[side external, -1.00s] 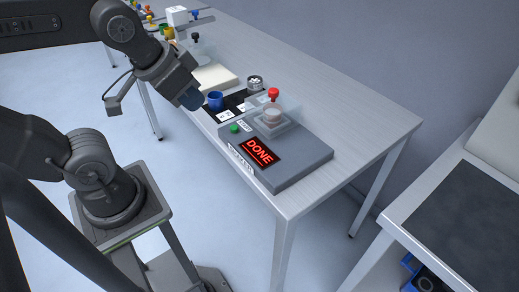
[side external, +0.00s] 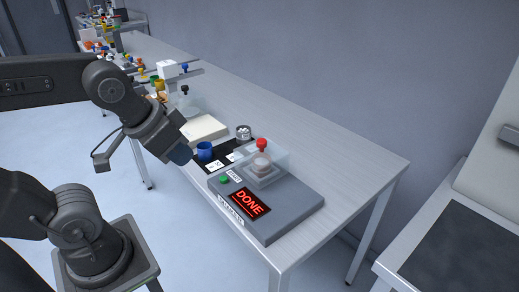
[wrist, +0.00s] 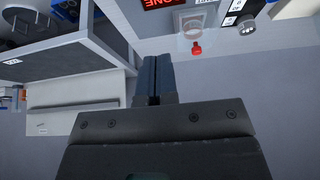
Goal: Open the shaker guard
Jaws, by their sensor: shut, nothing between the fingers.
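The shaker (side external: 285,213) is a grey box on the table with a lit red "DONE" display (side external: 249,203) and a green button (side external: 224,179). Its clear guard (side external: 281,160) stands over a small pale jar (side external: 261,164) on top, with a red knob (side external: 262,144) at the guard's upper edge. The guard looks down around the jar. My gripper (side external: 181,154) is shut and empty, left of the shaker and apart from the guard. In the wrist view my shut fingers (wrist: 154,78) are in front; the red knob (wrist: 196,48) and guard (wrist: 181,25) are at the top.
A blue cup (side external: 204,150) stands on a black mat (side external: 224,151) beside the shaker, close to my gripper in the picture. A small round container (side external: 243,132) is behind it. The table (side external: 330,160) is clear right of the shaker. A dark-topped bench (side external: 465,235) stands at right.

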